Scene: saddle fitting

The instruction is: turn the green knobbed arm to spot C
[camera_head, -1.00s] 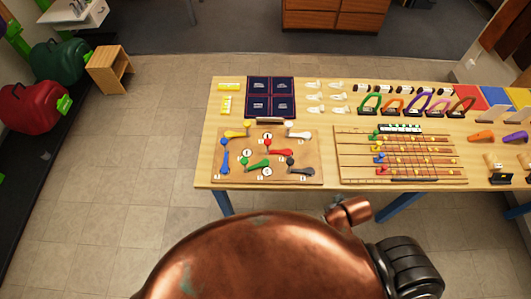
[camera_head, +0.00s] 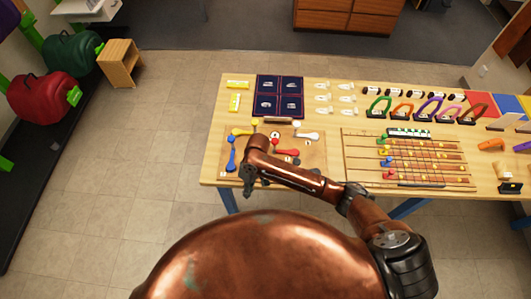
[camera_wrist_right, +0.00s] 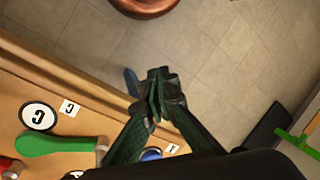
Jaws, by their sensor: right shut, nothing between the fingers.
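In the head view my right arm hides the green arm. My right gripper (camera_head: 249,190) hangs at the board's front left edge in that view, pointing down. In the wrist view the right gripper (camera_wrist_right: 160,86) is shut and empty, over the table's edge and floor, apart from the green arm. My left gripper is not in view.
On the board (camera_head: 318,163), blue (camera_head: 231,155), yellow (camera_head: 242,132), white (camera_head: 306,136) and red (camera_head: 286,152) arms show around my right arm. A slotted board with coloured knobs (camera_head: 410,157) lies to the right. Floor is free in front of the table.

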